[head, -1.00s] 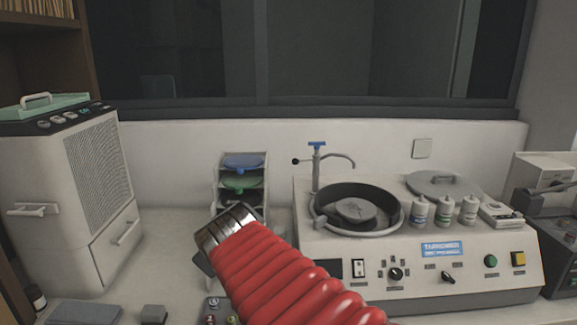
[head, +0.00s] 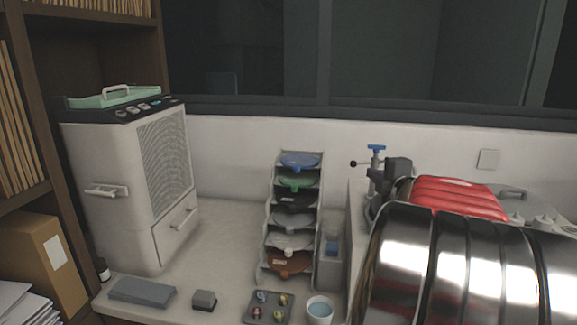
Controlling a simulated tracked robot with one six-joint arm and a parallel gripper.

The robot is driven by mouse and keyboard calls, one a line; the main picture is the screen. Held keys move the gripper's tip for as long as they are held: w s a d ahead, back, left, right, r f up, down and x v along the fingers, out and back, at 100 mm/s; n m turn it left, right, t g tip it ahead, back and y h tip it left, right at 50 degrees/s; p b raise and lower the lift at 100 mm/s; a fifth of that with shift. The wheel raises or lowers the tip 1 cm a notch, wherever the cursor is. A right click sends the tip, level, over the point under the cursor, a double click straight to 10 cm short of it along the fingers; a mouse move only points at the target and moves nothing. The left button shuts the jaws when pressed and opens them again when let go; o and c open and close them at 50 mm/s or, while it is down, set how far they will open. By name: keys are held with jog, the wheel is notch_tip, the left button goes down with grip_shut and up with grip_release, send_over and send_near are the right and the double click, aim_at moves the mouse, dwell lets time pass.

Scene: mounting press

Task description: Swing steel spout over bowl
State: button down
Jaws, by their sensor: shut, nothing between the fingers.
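The steel spout's post with a blue top (head: 376,150) stands at the back left of the grinder-polisher, right of centre in the head view. A black knob (head: 353,164) sticks out to its left. My gripper (head: 381,182) is shut and empty, right beside the post; I cannot tell whether it touches it. The spout's curved arm is hidden behind my gripper. The bowl is almost wholly hidden behind my red and chrome arm.
A rack of coloured discs (head: 295,161) stands left of the machine. A small tray (head: 268,306) and a cup of blue liquid (head: 320,311) sit in front. A white press unit (head: 130,190) stands at left. The bench between unit and rack is clear.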

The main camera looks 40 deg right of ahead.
aim_at(354, 165)
jog(key=shift+s+d+f+n, duration=0.3)
jog(key=shift+s+d, duration=0.2)
jog(key=shift+w, duration=0.15)
jog(key=x, duration=1.3)
jog(key=shift+w+d+f, duration=0.1)
jog(key=shift+w+f, duration=0.05)
jog(key=shift+w, duration=0.2)
jog(key=shift+w, duration=0.1)
